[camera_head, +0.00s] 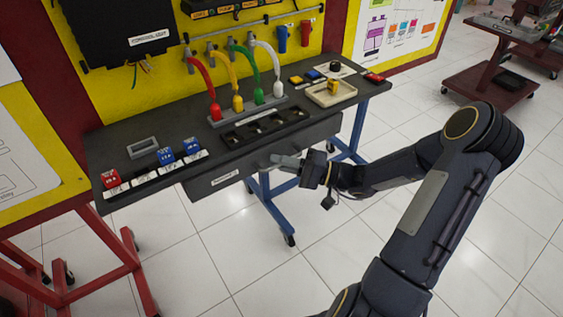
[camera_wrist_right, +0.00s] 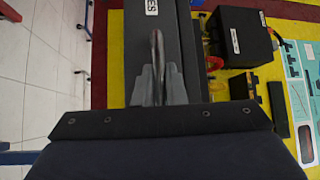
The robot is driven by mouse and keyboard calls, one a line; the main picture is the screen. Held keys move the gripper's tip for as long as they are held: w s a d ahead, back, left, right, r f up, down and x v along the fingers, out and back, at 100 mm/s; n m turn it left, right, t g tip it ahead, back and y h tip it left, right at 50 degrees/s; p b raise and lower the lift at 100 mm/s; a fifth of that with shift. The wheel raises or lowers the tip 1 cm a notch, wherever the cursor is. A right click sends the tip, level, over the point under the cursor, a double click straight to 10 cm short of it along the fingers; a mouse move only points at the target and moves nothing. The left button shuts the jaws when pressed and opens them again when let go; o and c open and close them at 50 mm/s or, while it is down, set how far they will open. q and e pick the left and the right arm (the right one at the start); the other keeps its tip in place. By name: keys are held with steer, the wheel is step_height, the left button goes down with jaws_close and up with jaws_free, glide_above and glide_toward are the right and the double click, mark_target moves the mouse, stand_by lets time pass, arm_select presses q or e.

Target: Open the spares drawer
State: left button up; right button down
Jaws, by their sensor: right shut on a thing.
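The spares drawer (camera_head: 240,170) is a wide dark grey front with a white label, under the front edge of the dark bench top. I cannot tell for sure whether it stands out from the bench. My right gripper (camera_head: 277,160) is at the middle of the drawer front, reaching in from the right. In the wrist view the right gripper (camera_wrist_right: 158,70) is shut on the thin drawer handle (camera_wrist_right: 156,42), which lies between its fingers. The drawer front (camera_wrist_right: 146,45) shows there too, with part of its label. Most of the handle is hidden by the fingers. My left gripper is not in view.
The bench top (camera_head: 115,150) holds coloured hoses (camera_head: 240,75), red and blue blocks (camera_head: 165,156), a black tray (camera_head: 265,128) and a beige tray (camera_head: 345,92). Blue bench legs (camera_head: 275,210) stand below the drawer. The tiled floor in front is clear.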

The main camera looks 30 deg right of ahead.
steer(key=s+d, duration=0.1)
steer(key=s, duration=1.3)
steer(key=shift+s+d, duration=0.1)
steer(key=c, duration=1.5)
jaws_free()
steer(key=shift+d, duration=0.1)
steer(key=v, duration=0.7)
steer(key=shift+s+d, duration=0.2)
steer(key=shift+s, duration=0.05)
